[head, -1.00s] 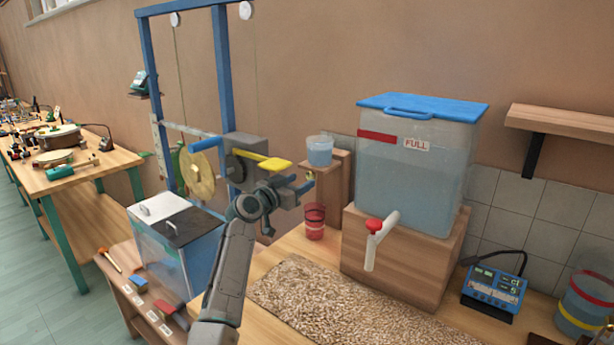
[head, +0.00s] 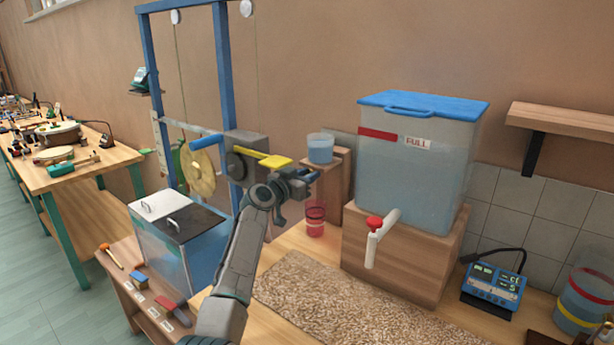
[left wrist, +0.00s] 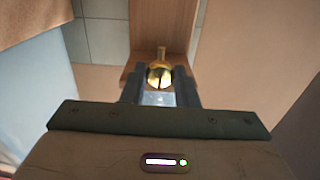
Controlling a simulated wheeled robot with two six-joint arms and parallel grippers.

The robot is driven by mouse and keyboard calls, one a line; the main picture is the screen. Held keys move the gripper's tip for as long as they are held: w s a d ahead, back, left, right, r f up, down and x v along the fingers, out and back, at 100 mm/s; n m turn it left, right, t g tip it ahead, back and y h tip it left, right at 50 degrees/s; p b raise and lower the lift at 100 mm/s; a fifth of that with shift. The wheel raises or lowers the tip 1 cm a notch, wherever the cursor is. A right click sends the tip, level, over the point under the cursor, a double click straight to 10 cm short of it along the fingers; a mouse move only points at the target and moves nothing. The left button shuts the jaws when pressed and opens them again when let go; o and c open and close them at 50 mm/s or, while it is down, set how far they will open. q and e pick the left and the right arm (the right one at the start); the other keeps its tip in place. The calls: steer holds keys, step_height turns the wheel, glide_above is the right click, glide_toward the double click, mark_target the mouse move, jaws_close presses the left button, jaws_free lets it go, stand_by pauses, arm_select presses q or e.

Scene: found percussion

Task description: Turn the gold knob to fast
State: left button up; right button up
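The gold knob (left wrist: 159,74) shows in the left wrist view, round with a dark slot line, in front of a wooden block. It lies between the tips of my left gripper (left wrist: 159,88), with a narrow gap seen on each side. The fingers look apart, not closed on it. In the head view my left gripper (head: 311,178) is in front of the wooden stand (head: 341,188), and it hides the knob. I cannot read any speed mark by the knob. My right gripper is in neither view.
A small water cup (head: 320,148) stands on the stand, with a red cup (head: 315,218) below. A yellow lever (head: 276,161) is close behind my left gripper. The big water tank (head: 410,175) with its red tap (head: 375,224) is to the right.

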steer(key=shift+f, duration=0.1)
arm_select(q)
steer(key=shift+f+n+b, duration=0.1)
steer(key=shift+n+b, duration=0.4)
steer(key=shift+n, duration=2.9)
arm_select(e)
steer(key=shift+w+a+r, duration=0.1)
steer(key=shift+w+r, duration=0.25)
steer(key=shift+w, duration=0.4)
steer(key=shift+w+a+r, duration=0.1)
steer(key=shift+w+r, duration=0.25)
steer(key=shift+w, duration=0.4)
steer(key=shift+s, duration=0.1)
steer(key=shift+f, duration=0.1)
arm_select(q)
steer(key=o, duration=0.8)
steer(key=shift+o, duration=1)
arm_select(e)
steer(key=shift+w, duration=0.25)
